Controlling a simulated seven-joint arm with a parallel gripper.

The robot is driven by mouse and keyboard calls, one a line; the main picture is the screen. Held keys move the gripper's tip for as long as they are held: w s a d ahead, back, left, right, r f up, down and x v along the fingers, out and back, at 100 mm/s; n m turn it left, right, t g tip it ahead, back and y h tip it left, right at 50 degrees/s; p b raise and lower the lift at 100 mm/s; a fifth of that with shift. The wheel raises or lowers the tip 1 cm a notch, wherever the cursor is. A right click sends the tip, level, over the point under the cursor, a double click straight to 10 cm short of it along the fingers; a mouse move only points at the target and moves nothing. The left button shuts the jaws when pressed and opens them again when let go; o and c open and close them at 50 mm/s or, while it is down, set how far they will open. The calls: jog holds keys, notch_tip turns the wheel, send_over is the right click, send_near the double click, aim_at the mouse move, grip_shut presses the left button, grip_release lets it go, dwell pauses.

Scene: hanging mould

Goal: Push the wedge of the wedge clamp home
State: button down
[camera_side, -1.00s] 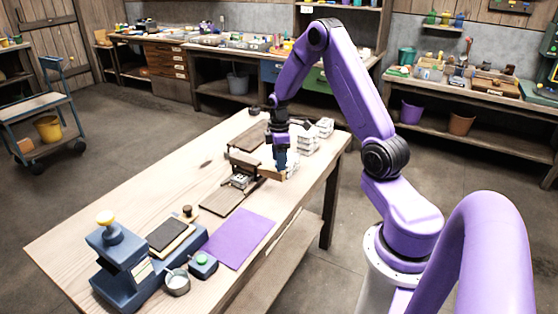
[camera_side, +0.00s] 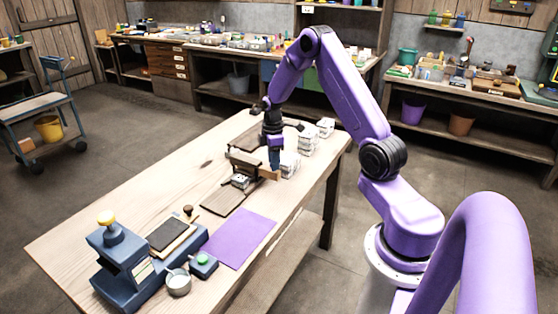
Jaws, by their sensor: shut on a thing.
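The wedge clamp (camera_side: 243,164) is a dark brown wooden frame on the table, with a pale block (camera_side: 240,181) at its front. The wedge (camera_side: 268,174) is a small tan wooden piece at the clamp's right side. My gripper (camera_side: 274,168) points down over the wedge and is shut on it. The fingertips partly cover the wedge. I cannot tell from this distance how deep the wedge sits in the clamp.
White blocks are stacked (camera_side: 308,140) right of the clamp, with others close to my gripper (camera_side: 289,164). A brown board (camera_side: 222,197) and a purple sheet (camera_side: 241,238) lie in front. A blue press (camera_side: 125,262) stands at the near left. The table's left side is clear.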

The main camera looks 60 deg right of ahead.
aim_at(266, 167)
jog(key=shift+w+r, duration=0.25)
jog(key=shift+w, duration=0.65)
jog(key=shift+w+r, duration=0.2)
jog(key=shift+w, duration=0.7)
jog(key=c, duration=0.8)
grip_release()
jog(key=shift+s+f, duration=0.1)
jog(key=shift+s, duration=0.05)
notch_tip(266, 167, up, 17)
jog(key=shift+r, duration=0.2)
